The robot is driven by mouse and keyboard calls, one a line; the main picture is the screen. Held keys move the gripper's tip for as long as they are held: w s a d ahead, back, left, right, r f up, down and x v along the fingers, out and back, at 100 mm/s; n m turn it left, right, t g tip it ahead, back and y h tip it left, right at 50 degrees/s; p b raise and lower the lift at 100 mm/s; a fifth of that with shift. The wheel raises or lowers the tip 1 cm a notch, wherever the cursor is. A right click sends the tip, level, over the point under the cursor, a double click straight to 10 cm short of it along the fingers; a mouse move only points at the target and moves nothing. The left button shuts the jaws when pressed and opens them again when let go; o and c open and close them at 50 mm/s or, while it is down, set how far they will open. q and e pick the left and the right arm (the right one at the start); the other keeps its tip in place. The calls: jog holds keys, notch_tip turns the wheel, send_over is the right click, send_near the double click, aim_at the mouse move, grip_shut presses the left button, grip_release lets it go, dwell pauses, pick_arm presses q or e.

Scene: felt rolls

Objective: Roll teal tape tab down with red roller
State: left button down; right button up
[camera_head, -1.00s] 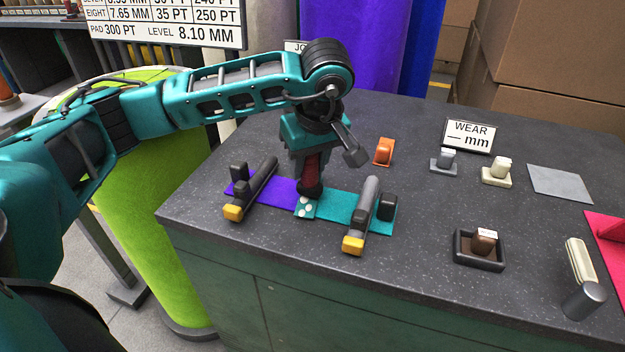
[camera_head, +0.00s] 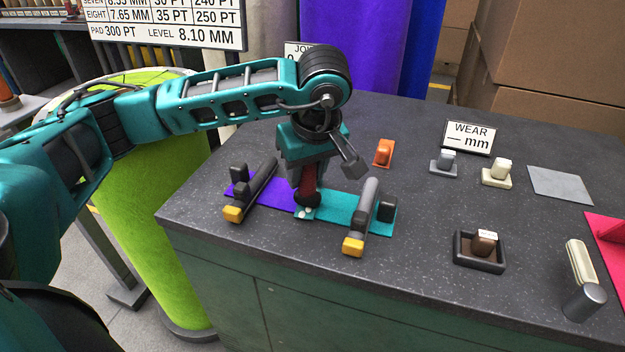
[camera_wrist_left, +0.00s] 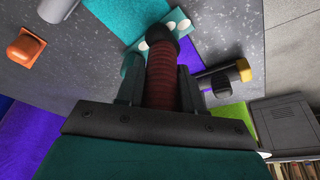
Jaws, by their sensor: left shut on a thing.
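My left gripper (camera_head: 308,168) points down over the counter, shut on the red roller (camera_head: 308,185). In the left wrist view the roller's ribbed red grip (camera_wrist_left: 162,82) sits between the fingers, its round black end beyond them. The teal tape tab (camera_head: 302,213), pale with white dots, lies across the meeting edges of the purple felt (camera_head: 276,190) and teal felt (camera_head: 340,207). The black end is over the tab and hides part of it; the tab (camera_wrist_left: 178,20) also shows in the left wrist view. I cannot tell whether they touch. My right gripper is out of view.
Two dark clamp bars with yellow ends, left (camera_head: 250,192) and right (camera_head: 361,220), lie across the felts on either side of the roller. An orange block (camera_head: 383,153) stands behind. The front counter strip is clear.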

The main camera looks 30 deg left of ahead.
pick_arm(q)
jog(key=shift+s+d+f, duration=0.15)
jog(key=shift+s+d, duration=0.2)
jog(key=shift+s, duration=0.45)
jog(key=shift+r+p, duration=0.3)
jog(key=shift+r, duration=0.45)
jog(key=shift+w+a+f, duration=0.1)
jog(key=shift+w+a, duration=0.05)
jog(key=shift+w, duration=0.3)
jog(key=shift+w+a+b, duration=0.3)
jog(key=shift+w, duration=0.35)
jog(key=shift+w+a+b, duration=0.25)
jog(key=shift+w+b, duration=0.05)
jog(key=shift+w, duration=0.3)
